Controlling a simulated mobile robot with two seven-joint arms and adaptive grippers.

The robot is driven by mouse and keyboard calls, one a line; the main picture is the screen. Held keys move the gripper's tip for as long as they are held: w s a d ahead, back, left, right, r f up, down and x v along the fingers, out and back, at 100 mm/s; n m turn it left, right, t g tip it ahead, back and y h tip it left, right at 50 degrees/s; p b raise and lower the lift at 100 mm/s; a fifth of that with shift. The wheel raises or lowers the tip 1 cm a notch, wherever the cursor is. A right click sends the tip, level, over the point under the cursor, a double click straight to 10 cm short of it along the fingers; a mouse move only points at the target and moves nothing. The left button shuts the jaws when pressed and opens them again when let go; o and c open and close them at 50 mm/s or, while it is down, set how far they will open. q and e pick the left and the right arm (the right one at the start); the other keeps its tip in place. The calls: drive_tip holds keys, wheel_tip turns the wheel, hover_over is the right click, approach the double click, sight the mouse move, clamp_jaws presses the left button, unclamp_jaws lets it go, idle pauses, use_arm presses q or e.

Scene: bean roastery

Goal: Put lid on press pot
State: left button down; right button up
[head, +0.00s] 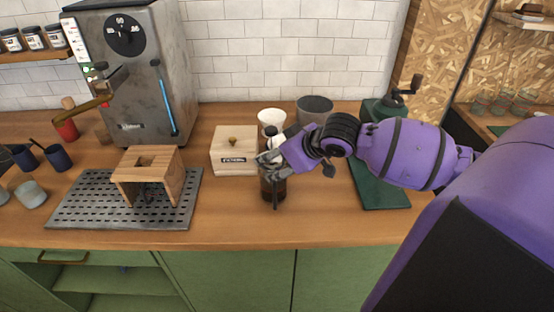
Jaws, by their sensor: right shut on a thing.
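The press pot (273,188) is a dark cylinder standing upright on the wooden counter, near the middle of the head view. My right gripper (267,160) comes in from the right and is at the pot's top. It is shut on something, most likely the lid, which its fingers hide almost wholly. I cannot tell whether the lid touches the pot's rim. The upper part of the pot is also covered by the gripper. My left gripper is not in view.
A wooden box (222,155) with a knob stands left of the pot. A white cone (271,117) and grey canister (315,107) stand behind. A wooden stand (150,160) sits on a perforated tray (85,212). A green mat (385,197) lies right. The counter's front strip is clear.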

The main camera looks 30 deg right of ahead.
drive_tip(key=shift+s+d+f, duration=0.1)
drive_tip(key=shift+d+f, duration=0.1)
drive_tip(key=shift+f, duration=0.05)
drive_tip(key=o, duration=1.3)
drive_tip(key=shift+r, duration=0.1)
drive_tip(key=v, duration=1.1)
drive_tip(key=shift+s+r, duration=0.3)
drive_tip(key=shift+d, duration=0.1)
